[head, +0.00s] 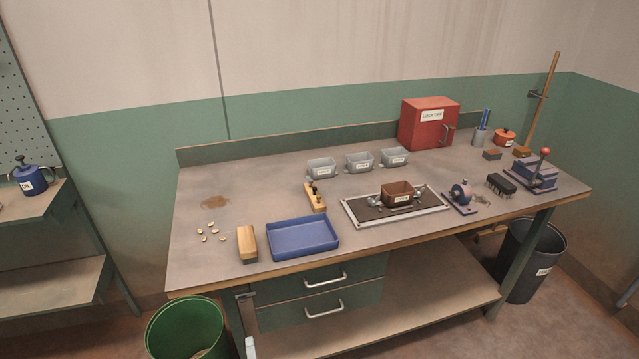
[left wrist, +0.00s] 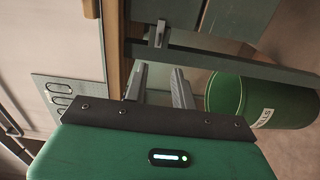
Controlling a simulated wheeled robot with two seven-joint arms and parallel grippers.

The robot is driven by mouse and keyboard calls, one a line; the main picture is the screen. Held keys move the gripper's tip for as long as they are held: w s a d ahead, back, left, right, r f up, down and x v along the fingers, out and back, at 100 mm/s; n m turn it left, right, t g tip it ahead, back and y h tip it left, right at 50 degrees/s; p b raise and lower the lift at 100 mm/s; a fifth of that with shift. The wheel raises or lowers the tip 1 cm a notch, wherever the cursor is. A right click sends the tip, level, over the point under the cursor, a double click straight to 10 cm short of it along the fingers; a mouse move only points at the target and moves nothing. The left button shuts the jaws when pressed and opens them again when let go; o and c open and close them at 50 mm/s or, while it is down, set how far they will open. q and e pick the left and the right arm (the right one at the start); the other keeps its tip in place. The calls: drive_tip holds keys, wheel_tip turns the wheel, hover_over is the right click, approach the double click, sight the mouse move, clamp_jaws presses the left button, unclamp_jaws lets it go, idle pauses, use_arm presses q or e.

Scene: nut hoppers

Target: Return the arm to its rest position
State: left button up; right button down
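My left gripper (left wrist: 160,82) shows in the left wrist view with its two grey fingers apart and nothing between them. The rest of the left arm is out of the head view. My right gripper is in neither view.
The workbench (head: 240,180) carries a blue tray (head: 302,238), a wooden block (head: 247,244), several grey hoppers (head: 359,161), a brown container on a framed mat (head: 360,212) and a red cabinet (head: 428,123). The green bin also shows in the left wrist view (left wrist: 225,95). A dark bin (head: 530,260) stands right.

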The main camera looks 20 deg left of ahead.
use_arm(q)
drive_tip(key=s+d+f+m+g+h, duration=0.25)
drive_tip(key=s+f+m, duration=0.3)
drive_tip(key=f, duration=0.45)
drive_tip(key=s+d+f+m+g+h, duration=0.1)
drive_tip(key=s+d+f+m+h, duration=0.4)
drive_tip(key=f, duration=0.4)
drive_tip(key=s+d+f+m+g+h, duration=0.2)
drive_tip(key=s+f+m+h, duration=0.1)
drive_tip(key=f+m, duration=0.55)
drive_tip(key=s+a+f+m+g, duration=0.2)
drive_tip(key=s+f+g, duration=0.1)
drive_tip(key=s, duration=0.5)
drive_tip(key=s+a+f+m+g, duration=0.2)
drive_tip(key=s+f, duration=0.4)
drive_tip(key=s, duration=0.3)
drive_tip(key=s+a+f+m+g, duration=0.3)
drive_tip(key=s+f, duration=0.2)
drive_tip(key=s, duration=0.3)
drive_tip(key=shift+s+a+m+g+y, duration=0.15)
drive_tip(key=shift+s+m+g+y, duration=0.05)
drive_tip(key=shift+m+g+y, duration=0.2)
